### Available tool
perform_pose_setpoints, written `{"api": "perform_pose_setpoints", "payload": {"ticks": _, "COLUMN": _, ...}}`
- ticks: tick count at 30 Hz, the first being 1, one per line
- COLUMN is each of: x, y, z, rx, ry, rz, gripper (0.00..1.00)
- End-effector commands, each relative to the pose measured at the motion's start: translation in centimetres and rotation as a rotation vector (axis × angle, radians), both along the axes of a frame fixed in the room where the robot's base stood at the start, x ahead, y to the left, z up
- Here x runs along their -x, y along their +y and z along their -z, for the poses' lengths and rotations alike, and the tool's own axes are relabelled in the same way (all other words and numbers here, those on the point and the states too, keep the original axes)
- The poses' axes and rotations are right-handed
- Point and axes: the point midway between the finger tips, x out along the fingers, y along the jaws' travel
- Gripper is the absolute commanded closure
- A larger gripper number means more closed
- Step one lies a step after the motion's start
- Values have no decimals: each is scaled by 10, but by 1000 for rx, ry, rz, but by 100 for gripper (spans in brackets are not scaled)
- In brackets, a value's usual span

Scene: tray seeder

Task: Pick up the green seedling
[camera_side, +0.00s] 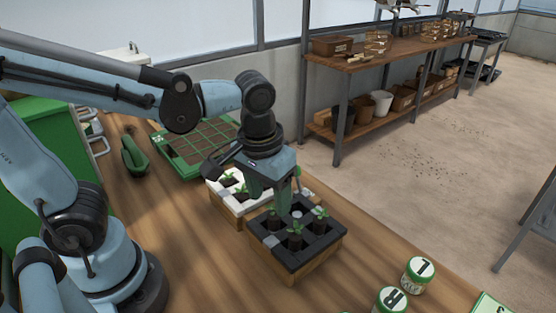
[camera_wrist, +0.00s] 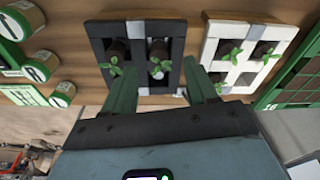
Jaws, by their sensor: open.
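Small green seedlings in dark pots stand in a black tray (camera_side: 310,257). My gripper (camera_side: 270,203) points down over the back of this tray, open. In the wrist view my open gripper (camera_wrist: 160,82) has a seedling (camera_wrist: 159,68) of the black tray (camera_wrist: 177,48) showing between its fingertips. Another seedling (camera_wrist: 115,66) is left of the left finger. I cannot tell from the pictures whether a finger touches anything.
A white tray (camera_wrist: 208,48) with more seedlings stands beside the black one. A green grid tray (camera_side: 180,163) lies behind. Jars labelled L (camera_side: 418,275) and R (camera_side: 391,300) stand at the front right. The wood between the jars and black tray is clear.

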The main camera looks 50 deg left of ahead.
Motion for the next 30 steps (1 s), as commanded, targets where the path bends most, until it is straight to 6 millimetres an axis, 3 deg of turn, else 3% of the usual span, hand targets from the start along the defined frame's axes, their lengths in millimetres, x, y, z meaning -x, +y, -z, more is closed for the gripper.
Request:
{"api": "perform_pose_setpoints", "payload": {"ticks": 14, "x": -8, "y": -1, "z": 44, "rx": 0, "ry": 0, "rz": 0, "gripper": 43}}
{"api": "perform_pose_setpoints", "payload": {"ticks": 25, "x": -9, "y": 0, "z": 50, "rx": 0, "ry": 0, "rz": 0, "gripper": 43}}
{"api": "perform_pose_setpoints", "payload": {"ticks": 30, "x": -9, "y": 0, "z": 50, "rx": 0, "ry": 0, "rz": 0, "gripper": 67}}
